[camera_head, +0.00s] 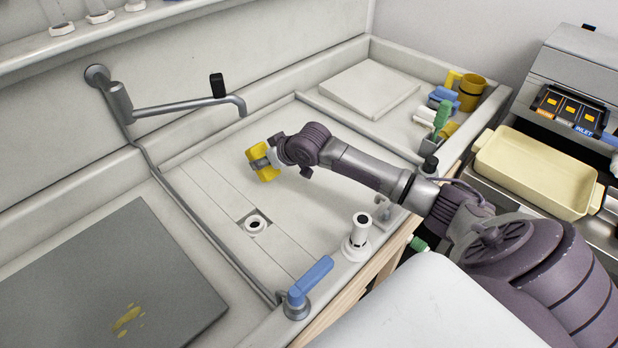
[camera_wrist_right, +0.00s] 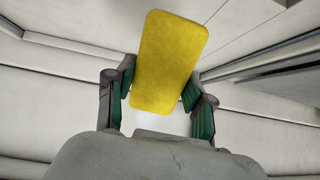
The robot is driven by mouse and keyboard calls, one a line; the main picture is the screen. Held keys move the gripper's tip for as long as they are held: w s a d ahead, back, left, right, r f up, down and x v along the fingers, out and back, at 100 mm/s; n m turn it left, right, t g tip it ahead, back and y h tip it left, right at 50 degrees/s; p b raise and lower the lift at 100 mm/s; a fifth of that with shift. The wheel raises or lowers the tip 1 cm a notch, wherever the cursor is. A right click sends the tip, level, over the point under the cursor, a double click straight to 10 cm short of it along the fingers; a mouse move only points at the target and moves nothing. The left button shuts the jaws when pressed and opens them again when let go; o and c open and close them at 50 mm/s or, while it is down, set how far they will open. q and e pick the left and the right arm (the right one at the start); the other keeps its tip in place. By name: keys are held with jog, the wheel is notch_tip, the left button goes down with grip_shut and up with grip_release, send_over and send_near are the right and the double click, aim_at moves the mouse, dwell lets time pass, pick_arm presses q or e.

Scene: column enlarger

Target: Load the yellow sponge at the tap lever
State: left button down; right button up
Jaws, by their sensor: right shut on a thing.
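The yellow sponge (camera_head: 257,152) is held by my right gripper (camera_head: 270,160) above the sink basin. In the right wrist view the yellow sponge (camera_wrist_right: 168,60) is a rounded block, slightly tilted, between the two green-padded fingers of my right gripper (camera_wrist_right: 163,92). A lever with a blue handle (camera_head: 310,280) stands at the basin's front edge, at the end of a grey pipe that runs from the wall tap. The wall tap (camera_head: 180,105) has a spout reaching over the basin and a black-topped handle (camera_head: 217,85). The sponge is apart from both. My left gripper is not in view.
A drain (camera_head: 255,224) lies in the basin floor. A white and black fitting (camera_head: 357,236) stands on the front rim. A grey board (camera_head: 110,285) lies at left. A yellow mug (camera_head: 471,93), green and blue items and a cream tray (camera_head: 535,172) are at right.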

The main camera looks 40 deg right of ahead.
jog(key=shift+s+d+p, duration=0.2)
jog(key=shift+s+p, duration=0.5)
jog(key=shift+s, duration=0.35)
jog(key=shift+s+d+p, duration=0.25)
jog(key=shift+s+p, duration=0.45)
jog(key=shift+s, duration=0.35)
jog(key=shift+s+d+p, duration=0.2)
jog(key=shift+s+p, duration=0.5)
jog(key=shift+s, duration=0.35)
jog(key=p+v, duration=0.6)
jog(key=p, duration=0.1)
jog(key=shift+s+p, duration=0.25)
jog(key=shift+p, duration=0.05)
jog(key=shift+r, duration=0.15)
